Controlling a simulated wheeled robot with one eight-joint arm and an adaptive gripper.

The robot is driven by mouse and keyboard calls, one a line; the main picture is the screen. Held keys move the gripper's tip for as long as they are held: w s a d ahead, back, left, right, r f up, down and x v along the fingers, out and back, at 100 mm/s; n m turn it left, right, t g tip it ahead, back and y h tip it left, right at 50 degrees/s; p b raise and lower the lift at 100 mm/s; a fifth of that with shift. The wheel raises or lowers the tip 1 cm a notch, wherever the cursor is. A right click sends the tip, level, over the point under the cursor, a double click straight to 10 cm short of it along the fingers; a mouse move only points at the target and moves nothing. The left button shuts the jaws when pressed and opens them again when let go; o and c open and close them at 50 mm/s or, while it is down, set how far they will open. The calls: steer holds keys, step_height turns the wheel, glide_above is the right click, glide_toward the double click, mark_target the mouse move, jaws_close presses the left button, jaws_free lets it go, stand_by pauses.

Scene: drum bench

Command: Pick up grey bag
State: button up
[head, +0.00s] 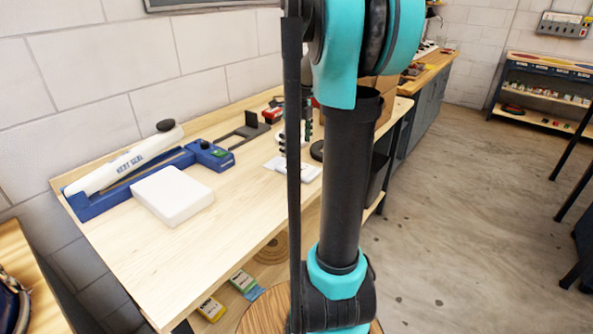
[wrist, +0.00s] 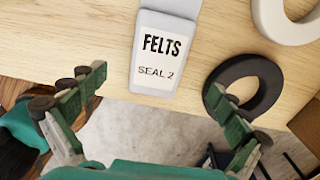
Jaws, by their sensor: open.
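A pale grey packet (wrist: 162,50) labelled "FELTS SEAL 2" lies flat on the wooden bench in the wrist view and is the only bag-like thing there. A pale packet (head: 310,172) in the head view looks like the same one, partly hidden by my arm. My gripper (wrist: 155,105) is open and empty, its two green fingers spread wide, one to the left and one to the right of the packet's near end. The packet lies beyond the fingertips, not between them. In the head view my gripper is mostly hidden behind my arm.
A black ring (wrist: 244,86) lies right of the packet, close to the right finger, and a white ring (wrist: 287,30) lies beyond it. The bench (head: 150,255) also holds a white box (head: 172,193) and a blue tool (head: 100,200). The bench's front is clear.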

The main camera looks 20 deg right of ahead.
mark_target(297, 167)
steer(key=shift+f, duration=3.3)
steer(key=c, duration=1.3)
